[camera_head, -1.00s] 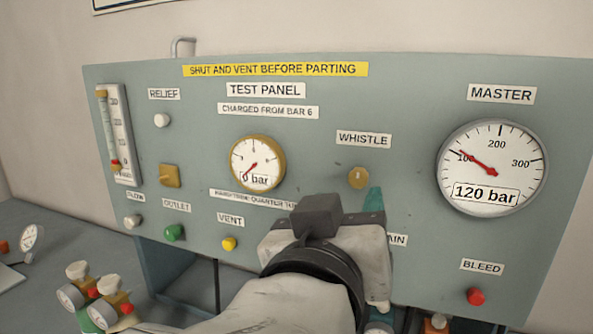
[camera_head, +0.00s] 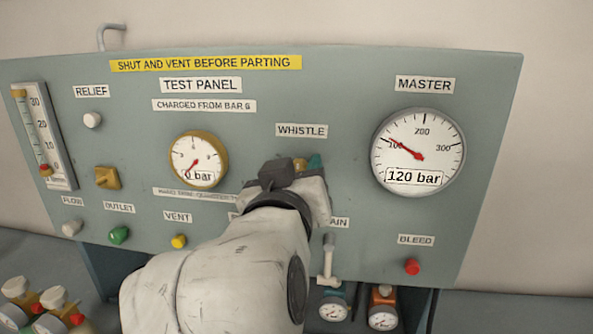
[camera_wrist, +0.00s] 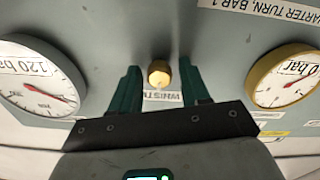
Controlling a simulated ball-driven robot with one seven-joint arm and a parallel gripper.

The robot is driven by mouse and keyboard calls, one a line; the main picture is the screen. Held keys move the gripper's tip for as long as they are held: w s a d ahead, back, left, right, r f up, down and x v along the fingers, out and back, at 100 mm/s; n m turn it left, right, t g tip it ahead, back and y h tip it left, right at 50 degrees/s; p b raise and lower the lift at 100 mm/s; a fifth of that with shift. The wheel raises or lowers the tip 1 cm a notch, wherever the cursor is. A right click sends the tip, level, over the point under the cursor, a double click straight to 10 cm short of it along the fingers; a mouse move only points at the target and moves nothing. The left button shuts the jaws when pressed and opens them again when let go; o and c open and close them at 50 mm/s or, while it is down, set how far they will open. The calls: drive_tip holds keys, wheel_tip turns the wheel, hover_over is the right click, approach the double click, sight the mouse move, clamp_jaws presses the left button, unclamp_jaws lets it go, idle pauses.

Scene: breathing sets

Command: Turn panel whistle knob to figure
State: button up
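The brass whistle knob (camera_head: 300,164) sits on the grey-green panel below the WHISTLE label (camera_head: 301,131). My gripper and wrist hide most of it in the head view. The wrist view shows the scene upside down, with the round knob (camera_wrist: 159,74) between the two green fingers of my gripper (camera_wrist: 159,67). The fingers are apart, with a gap on each side of the knob. I cannot tell whether the tips reach past its face. One green fingertip shows right of the knob in the head view. The knob's pointer and any figures around it are not readable.
The test gauge (camera_head: 198,160) reads 0 bar, left of my gripper. The master gauge (camera_head: 418,151) reads 120 bar, to the right.

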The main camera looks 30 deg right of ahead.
clamp_jaws()
drive_tip(key=shift+f+m+b, duration=0.1)
drive_tip(key=shift+m+b, duration=0.2)
drive_tip(key=shift+b, duration=0.35)
drive_tip(key=m+b, duration=1.6)
drive_tip(key=m, duration=0.1)
drive_tip(key=shift+b, duration=0.3)
